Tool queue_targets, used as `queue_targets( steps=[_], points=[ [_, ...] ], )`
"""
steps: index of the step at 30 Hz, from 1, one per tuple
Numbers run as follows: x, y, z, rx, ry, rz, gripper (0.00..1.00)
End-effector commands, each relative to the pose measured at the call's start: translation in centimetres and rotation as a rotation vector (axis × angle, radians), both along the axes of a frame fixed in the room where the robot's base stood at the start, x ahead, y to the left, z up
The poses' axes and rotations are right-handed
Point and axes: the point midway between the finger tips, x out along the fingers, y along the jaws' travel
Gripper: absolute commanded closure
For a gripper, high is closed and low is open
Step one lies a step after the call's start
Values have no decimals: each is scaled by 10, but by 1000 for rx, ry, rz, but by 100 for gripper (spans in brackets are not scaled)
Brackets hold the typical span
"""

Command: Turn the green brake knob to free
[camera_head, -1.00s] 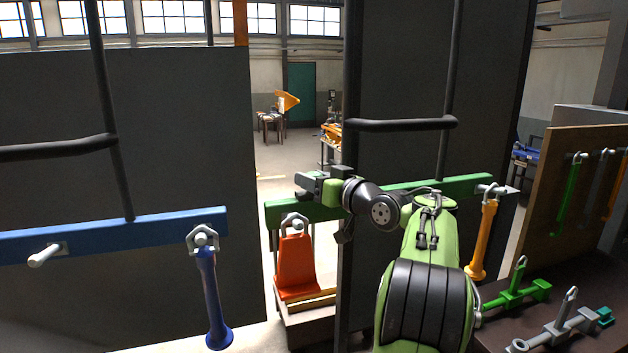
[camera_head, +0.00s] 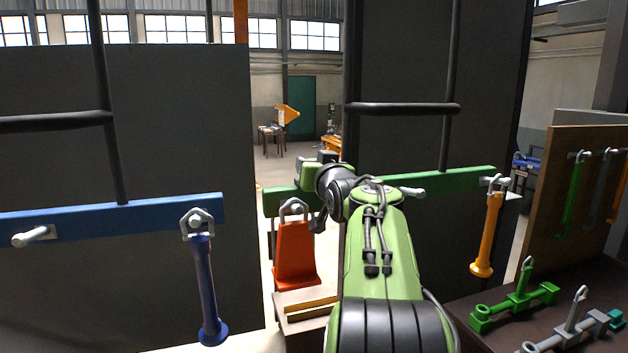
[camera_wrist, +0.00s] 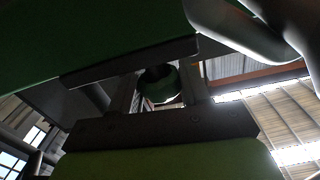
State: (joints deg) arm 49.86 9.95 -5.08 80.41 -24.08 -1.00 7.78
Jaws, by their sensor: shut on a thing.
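A green knob (camera_wrist: 163,90), dark at its centre, shows between the two fingers of my gripper (camera_wrist: 158,80) in the wrist view. The fingers are shut on it. The view is dim and no marking on the knob can be read, so its setting cannot be told. In the head view my gripper (camera_head: 327,157) is partly hidden behind my green and black wrist, beside the green beam. The knob is hidden there.
A green beam (camera_head: 455,180) with a pale lever (camera_head: 408,192) crosses the dark panel. An orange-red hanger (camera_head: 295,255) and an orange handle (camera_head: 487,235) hang from it. A blue beam (camera_head: 120,222) with a blue handle (camera_head: 207,290) is at left. Tools lie on the bench (camera_head: 480,345).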

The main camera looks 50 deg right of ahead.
Motion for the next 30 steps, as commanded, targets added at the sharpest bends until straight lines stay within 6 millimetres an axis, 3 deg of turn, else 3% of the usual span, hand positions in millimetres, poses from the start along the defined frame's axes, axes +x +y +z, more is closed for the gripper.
queue_targets(
  steps=[12, 27, 28, 30],
  points=[
    [2, 1, -2, 4, 7, -180, 85],
    [1, -1, -2, 6, 9, -206, 85],
    [1, -1, -2, 6, 9, -206, 53],
    [1, -1, -2, 5, 8, -206, 42]
  ],
)
